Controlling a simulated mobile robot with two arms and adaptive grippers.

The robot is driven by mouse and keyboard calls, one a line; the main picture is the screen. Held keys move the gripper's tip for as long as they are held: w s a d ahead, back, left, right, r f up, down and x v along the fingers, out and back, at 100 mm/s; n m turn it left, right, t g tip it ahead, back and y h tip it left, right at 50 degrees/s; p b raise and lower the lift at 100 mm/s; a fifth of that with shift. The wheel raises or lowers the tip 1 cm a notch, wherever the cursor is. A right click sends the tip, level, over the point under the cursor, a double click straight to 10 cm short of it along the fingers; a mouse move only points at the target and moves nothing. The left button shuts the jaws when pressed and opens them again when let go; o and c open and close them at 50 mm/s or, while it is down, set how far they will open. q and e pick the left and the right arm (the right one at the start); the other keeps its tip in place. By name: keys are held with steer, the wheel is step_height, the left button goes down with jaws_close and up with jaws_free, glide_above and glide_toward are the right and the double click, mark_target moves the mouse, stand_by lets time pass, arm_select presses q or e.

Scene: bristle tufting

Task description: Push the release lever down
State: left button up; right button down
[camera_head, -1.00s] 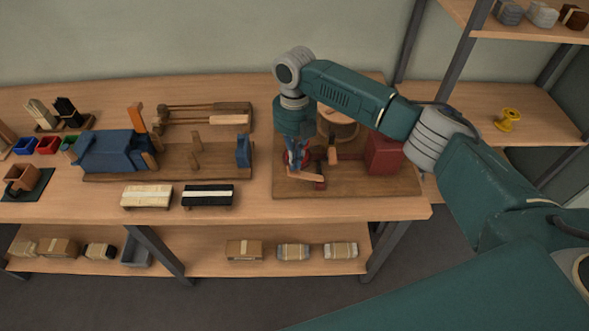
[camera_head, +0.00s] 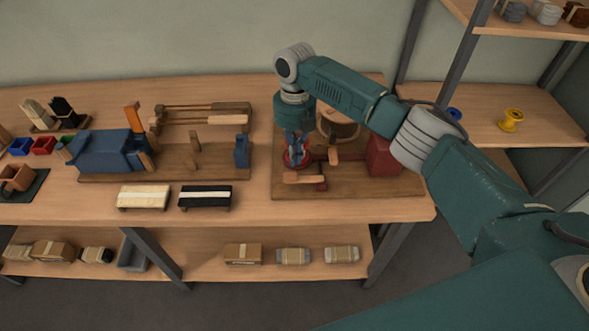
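A small wooden-handled lever (camera_head: 304,179) with a red mount sits at the front of the right wooden board (camera_head: 390,188); it looks like the release lever, and its handle lies nearly level. My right gripper (camera_head: 295,160) points down just behind the handle, above a round red part (camera_head: 289,165). It appears apart from the handle, and its small fingers do not show clearly whether they are open. A red block (camera_head: 382,157) stands at the board's right. A second wooden handle (camera_head: 333,153) stands behind the lever. My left gripper is out of view.
A blue clamp-like machine (camera_head: 105,152) stands on the left board, with an upright orange handle (camera_head: 132,117). A pale bristle bundle (camera_head: 143,197) and a black one (camera_head: 205,196) lie at the table front. A yellow spool (camera_head: 511,119) is on the right shelf.

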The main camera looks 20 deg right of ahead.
step_height(320, 180, up, 12)
steer(key=w, duration=0.1)
steer(key=shift+w+d, duration=0.15)
stand_by(0.6)
